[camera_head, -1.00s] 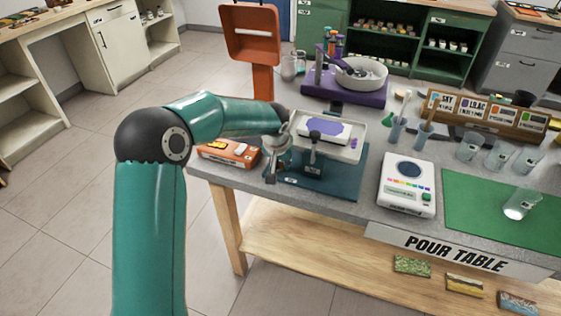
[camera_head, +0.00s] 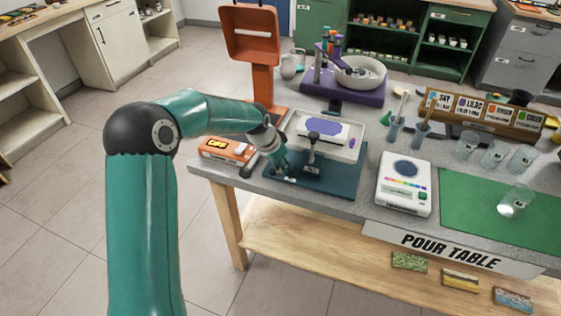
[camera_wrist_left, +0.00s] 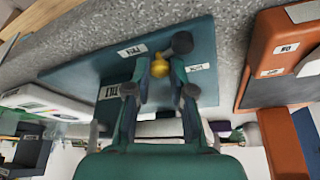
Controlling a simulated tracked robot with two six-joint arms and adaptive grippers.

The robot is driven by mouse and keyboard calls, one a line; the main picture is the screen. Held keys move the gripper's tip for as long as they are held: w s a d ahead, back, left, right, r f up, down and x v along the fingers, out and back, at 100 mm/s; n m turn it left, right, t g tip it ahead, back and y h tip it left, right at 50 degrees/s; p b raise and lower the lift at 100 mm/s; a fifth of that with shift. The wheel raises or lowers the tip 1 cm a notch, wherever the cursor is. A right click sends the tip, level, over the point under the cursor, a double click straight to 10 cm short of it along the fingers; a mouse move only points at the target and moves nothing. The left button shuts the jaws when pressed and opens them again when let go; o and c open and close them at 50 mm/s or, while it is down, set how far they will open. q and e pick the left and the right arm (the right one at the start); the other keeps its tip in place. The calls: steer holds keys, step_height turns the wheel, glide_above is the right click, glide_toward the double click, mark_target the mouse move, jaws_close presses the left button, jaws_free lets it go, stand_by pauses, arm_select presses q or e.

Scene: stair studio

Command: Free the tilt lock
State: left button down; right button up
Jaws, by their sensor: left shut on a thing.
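The tilt stand is a teal base plate (camera_head: 340,184) with a pale tray (camera_head: 349,153) above it, holding a lilac patch. A black-knobbed upright lever (camera_head: 312,141) stands at the front of the tray. My left gripper (camera_head: 281,169) is low at the left part of the base. In the left wrist view, the left gripper (camera_wrist_left: 161,78) has its fingers around a small brass-yellow piece (camera_wrist_left: 160,68), seemingly the tilt lock, and is shut on it. A black round knob (camera_wrist_left: 182,42) shows beside that piece. A "TILT" label (camera_wrist_left: 112,92) is near. My right gripper is not in view.
An orange box (camera_head: 226,150) and an orange stand (camera_head: 263,85) are close to my left arm. A white scale (camera_head: 405,190) is right of the base, beside a green mat (camera_head: 480,220). A purple mixer (camera_head: 345,92) stands behind.

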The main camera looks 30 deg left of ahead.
arm_select(q)
steer(key=shift+s+m, duration=0.15)
steer(key=shift+m, duration=0.35)
steer(key=shift+h, duration=0.3)
steer(key=c, duration=1)
jaws_free()
steer(key=v, duration=1.1)
steer(key=shift+r, duration=0.45)
